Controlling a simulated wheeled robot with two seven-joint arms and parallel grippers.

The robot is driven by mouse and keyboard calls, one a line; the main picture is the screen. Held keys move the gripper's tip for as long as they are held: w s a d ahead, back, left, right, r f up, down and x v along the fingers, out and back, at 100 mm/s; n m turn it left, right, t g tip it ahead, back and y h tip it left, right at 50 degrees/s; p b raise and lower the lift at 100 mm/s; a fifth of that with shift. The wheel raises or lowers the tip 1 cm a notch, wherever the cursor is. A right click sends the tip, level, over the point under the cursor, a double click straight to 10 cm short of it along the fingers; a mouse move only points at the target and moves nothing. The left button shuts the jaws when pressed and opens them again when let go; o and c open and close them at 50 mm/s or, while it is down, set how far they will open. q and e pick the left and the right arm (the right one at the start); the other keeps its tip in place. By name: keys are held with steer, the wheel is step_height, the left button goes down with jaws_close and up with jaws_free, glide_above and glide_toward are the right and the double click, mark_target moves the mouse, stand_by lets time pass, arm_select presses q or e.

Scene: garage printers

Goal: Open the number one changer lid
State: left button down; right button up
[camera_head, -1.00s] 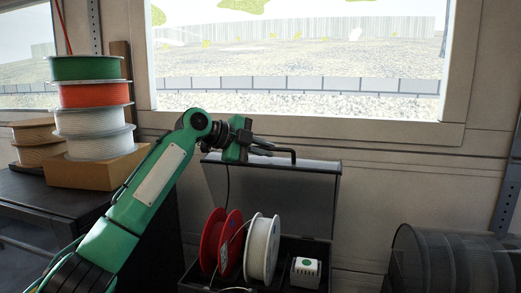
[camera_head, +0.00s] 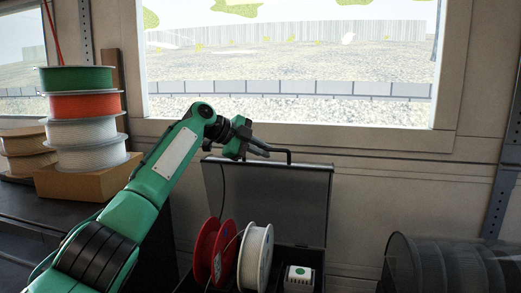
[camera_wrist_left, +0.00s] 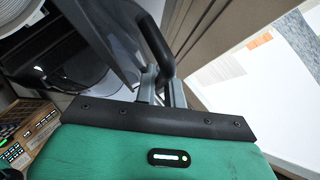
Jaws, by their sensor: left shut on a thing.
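The changer lid (camera_head: 285,195) is a dark panel standing nearly upright, raised at the back of the open changer box. A black bar handle (camera_head: 289,153) runs along its top edge. My left gripper (camera_head: 262,148) is shut on the left part of this handle. In the left wrist view, the dark handle (camera_wrist_left: 154,45) passes between the gripper's fingers (camera_wrist_left: 161,85). No number is readable on the lid. My right gripper is not in view.
A red spool (camera_head: 212,250), a white spool (camera_head: 255,257) and a small white unit (camera_head: 299,277) stand in the open box. Stacked spools (camera_head: 84,105) rest on a carton at left. A dark ribbed cylinder (camera_head: 440,265) is at lower right. The window wall stands close behind the lid.

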arm_select(q)
steer(key=shift+w+f, duration=0.1)
steer(key=shift+f, duration=0.2)
steer(key=c, duration=1.5)
jaws_free()
steer(key=shift+w, duration=0.1)
steer(key=shift+a+r+b, duration=0.15)
steer(key=shift+a+b, duration=0.2)
steer(key=shift+b, duration=0.15)
steer(key=shift+r+b+v, duration=0.2)
steer(key=shift+b+v, duration=2.5)
steer(key=shift+v, duration=3.95)
steer(key=shift+d, duration=0.25)
